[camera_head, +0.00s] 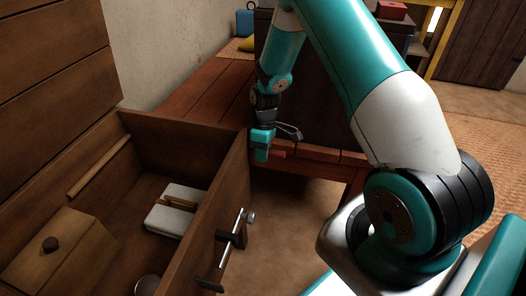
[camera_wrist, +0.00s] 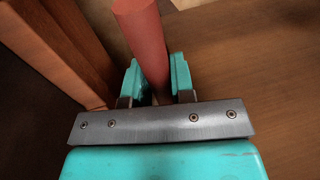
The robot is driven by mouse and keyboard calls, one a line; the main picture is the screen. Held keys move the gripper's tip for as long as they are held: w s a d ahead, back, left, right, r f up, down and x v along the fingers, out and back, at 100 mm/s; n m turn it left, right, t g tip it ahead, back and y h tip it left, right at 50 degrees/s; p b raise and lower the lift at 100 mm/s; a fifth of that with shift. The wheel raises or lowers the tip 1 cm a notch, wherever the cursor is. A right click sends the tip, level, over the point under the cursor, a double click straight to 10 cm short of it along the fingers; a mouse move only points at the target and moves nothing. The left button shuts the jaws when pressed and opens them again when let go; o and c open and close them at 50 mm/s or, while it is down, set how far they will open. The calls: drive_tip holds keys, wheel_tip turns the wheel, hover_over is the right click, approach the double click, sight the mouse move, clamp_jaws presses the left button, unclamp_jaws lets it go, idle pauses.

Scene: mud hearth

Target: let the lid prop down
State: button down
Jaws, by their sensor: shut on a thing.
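My gripper (camera_head: 262,152) is shut on a reddish round rod (camera_wrist: 142,38), which stands between the two teal fingers in the wrist view. In the head view only a short reddish end of the rod (camera_head: 277,154) shows beside the fingers, near the chest's far right corner. The open wooden chest (camera_head: 180,125) fills the lower left. A raised plank panel (camera_head: 50,60), which looks like its lid, stands at the left. I cannot tell from these frames whether the rod touches the lid or the chest.
Inside the chest are a pale wooden strip (camera_head: 100,166), a small box with a dark knob (camera_head: 60,245) and a white block-like item (camera_head: 178,208). A metal bar fitting (camera_head: 231,240) juts from the chest's front. A reddish wooden bench (camera_head: 205,95) stands behind.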

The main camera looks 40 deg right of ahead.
drive_tip(key=c, duration=1)
unclamp_jaws()
drive_tip(key=shift+r, duration=0.1)
drive_tip(key=shift+o, duration=0.2)
wheel_tip(320, 180, up, 17)
drive_tip(key=w+d+p, duration=0.2)
drive_tip(key=p, duration=0.2)
drive_tip(key=shift+w+d, duration=0.15)
drive_tip(key=shift+d, duration=0.15)
drive_tip(key=s+a+r+t+y, duration=0.1)
drive_tip(key=s+a+r, duration=0.45)
drive_tip(key=a, duration=0.25)
drive_tip(key=s+a+r, duration=0.4)
drive_tip(key=a+r, duration=0.3)
drive_tip(key=a, duration=0.1)
drive_tip(key=s+a+r+y, duration=0.15)
drive_tip(key=s+a, duration=0.25)
drive_tip(key=s, duration=0.4)
drive_tip(key=s+a+r, duration=0.3)
drive_tip(key=s+a, duration=0.1)
drive_tip(key=s, duration=0.4)
wheel_tip(320, 180, up, 24)
drive_tip(key=p, duration=2.4)
drive_tip(key=shift+s+p, duration=0.15)
drive_tip(key=shift+p, duration=0.2)
